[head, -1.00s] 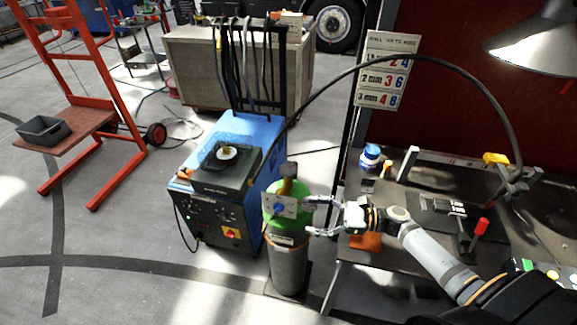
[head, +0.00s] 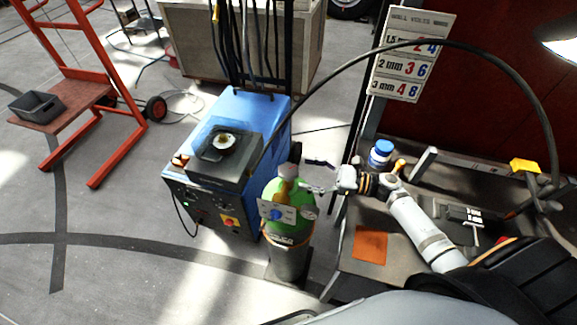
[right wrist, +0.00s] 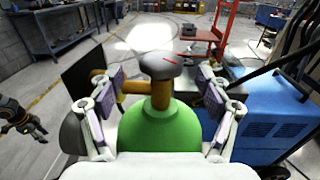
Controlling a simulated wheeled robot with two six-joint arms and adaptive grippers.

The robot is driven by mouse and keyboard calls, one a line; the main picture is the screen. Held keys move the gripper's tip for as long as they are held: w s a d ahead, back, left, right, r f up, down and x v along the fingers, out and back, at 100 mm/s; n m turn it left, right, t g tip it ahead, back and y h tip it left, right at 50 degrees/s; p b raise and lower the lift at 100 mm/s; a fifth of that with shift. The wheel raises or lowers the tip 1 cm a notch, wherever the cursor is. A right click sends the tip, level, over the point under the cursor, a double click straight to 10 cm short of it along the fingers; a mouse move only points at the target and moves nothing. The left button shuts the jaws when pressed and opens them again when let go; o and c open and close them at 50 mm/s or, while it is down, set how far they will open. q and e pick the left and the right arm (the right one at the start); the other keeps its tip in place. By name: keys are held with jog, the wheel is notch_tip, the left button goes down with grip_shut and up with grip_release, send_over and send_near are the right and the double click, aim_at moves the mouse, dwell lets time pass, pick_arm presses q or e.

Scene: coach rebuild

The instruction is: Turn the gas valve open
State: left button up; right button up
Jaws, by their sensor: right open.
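The green gas bottle (head: 279,193) stands upright behind the bench's left end. On its top is a brass valve with a grey knob (head: 289,170). In the right wrist view the grey knob (right wrist: 160,66) sits on the brass stem (right wrist: 161,97), above the green shoulder (right wrist: 160,130). My right gripper (head: 311,175) is open at valve height, just right of the valve. In the wrist view its fingers (right wrist: 160,92) stand either side of the knob and stem, with gaps. What looks like my left gripper (right wrist: 34,128) shows at the left edge; its jaws are unclear.
A blue welding machine (head: 238,130) stands close left of the bottle. A plate with a blue dial (head: 277,213) is on the bottle's front. The bench (head: 345,262) carries a blue-capped bottle (head: 380,154) and an orange cloth (head: 370,244). A black hose (head: 440,44) arches overhead.

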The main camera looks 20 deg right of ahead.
aim_at(288, 169)
jog(key=x, duration=0.2)
jog(key=p+x, duration=0.1)
jog(key=x, duration=0.2)
jog(key=shift+w, duration=0.3)
jog(key=shift+w+a, duration=0.1)
jog(key=shift+a, duration=0.4)
jog(key=shift+f, duration=0.1)
